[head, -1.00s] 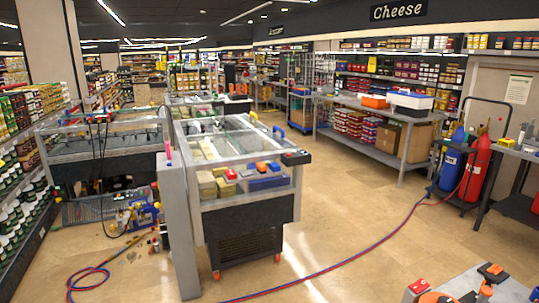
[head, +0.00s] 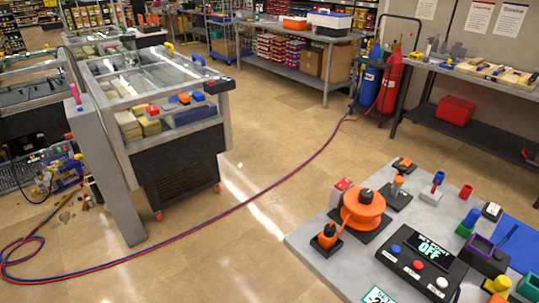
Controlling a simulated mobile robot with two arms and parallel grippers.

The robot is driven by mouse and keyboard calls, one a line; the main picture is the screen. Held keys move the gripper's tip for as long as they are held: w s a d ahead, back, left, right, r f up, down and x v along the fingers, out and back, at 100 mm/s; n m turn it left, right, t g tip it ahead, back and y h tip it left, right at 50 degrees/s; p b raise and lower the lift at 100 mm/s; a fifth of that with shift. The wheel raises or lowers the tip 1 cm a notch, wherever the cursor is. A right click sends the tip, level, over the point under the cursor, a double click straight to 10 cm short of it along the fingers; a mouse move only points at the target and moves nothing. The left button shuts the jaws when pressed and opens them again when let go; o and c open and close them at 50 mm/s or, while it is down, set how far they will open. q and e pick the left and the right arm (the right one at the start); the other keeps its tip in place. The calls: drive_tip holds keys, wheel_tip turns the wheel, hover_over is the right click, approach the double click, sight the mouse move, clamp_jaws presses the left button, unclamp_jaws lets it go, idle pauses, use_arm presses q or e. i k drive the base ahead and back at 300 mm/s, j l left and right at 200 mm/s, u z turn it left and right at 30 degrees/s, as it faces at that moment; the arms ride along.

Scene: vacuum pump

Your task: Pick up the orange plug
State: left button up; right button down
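An orange plug-like piece (head: 327,238) stands upright on a dark base at the left front of the grey table in the head view. An orange cord runs from it to an orange reel (head: 362,210) on a black base just behind it. The piece is small, and its lower part is partly hidden in its base. Neither of my grippers shows in the head view.
The grey table (head: 312,262) also holds a control box (head: 418,267) with an "OFF" display and several coloured parts. A red and blue hose (head: 190,227) crosses the floor. A freezer (head: 180,160) stands left, with open floor between it and the table.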

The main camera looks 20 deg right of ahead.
sight(328, 238)
drive_tip(key=k+l+z, duration=0.2)
drive_tip(key=z, duration=0.2)
drive_tip(key=k+l+z, duration=0.15)
drive_tip(key=l+z, duration=0.2)
drive_tip(key=l, duration=0.15)
drive_tip(key=k+l+z, duration=0.1)
drive_tip(key=l+z, duration=0.65)
drive_tip(key=k+l, duration=0.05)
